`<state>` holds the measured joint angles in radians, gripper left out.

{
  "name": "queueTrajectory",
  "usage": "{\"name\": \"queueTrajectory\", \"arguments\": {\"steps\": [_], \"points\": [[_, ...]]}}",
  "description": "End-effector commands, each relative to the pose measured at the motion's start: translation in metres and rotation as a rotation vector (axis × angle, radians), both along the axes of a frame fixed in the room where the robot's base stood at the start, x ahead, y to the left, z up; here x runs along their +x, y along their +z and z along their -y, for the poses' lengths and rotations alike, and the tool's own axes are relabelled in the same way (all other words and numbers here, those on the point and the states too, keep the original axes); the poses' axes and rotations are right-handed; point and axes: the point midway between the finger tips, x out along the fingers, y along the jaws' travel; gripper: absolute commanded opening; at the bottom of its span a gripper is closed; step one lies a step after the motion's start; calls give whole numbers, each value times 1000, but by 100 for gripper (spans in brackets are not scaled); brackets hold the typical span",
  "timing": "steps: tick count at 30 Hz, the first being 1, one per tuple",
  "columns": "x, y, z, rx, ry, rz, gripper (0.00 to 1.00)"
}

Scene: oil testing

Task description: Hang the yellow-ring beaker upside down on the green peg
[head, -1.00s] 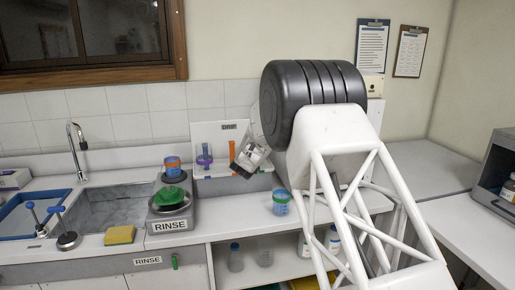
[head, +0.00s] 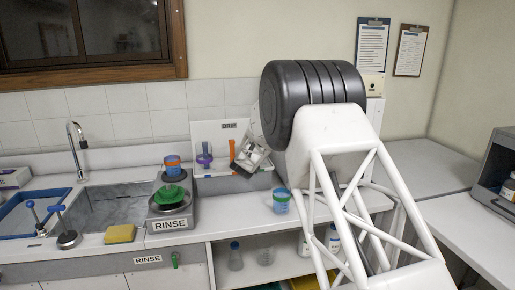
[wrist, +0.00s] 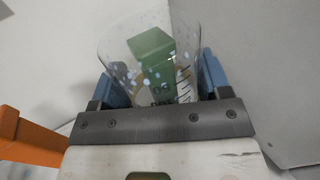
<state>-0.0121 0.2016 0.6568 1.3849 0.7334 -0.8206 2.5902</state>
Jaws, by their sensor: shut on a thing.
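My gripper (wrist: 155,85) is shut on a clear beaker (wrist: 115,45), with a blue fingertip on each side of it in the wrist view. White marks and graduations show on its wall, and a yellowish band shows faintly low inside. The green peg (wrist: 152,45) shows through the clear wall, lined up with the beaker; I cannot tell whether it is inside or behind. In the head view my gripper (head: 241,168) is tilted in front of the white drip board (head: 208,130). The green peg is hidden there by my arm.
An orange peg (head: 232,150) and a purple peg (head: 205,155) stick out of the board. A blue-ringed beaker (head: 281,205) stands on the counter beneath. Clear counter (head: 235,222) lies between.

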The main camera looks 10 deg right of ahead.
Motion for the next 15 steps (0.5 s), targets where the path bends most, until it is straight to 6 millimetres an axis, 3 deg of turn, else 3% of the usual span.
{"name": "queueTrajectory", "arguments": {"steps": [14, 15], "points": [[0, -5, 0, 0, 0, 0, 47], [0, -4, 0, 0, 0, 0, 77]]}}
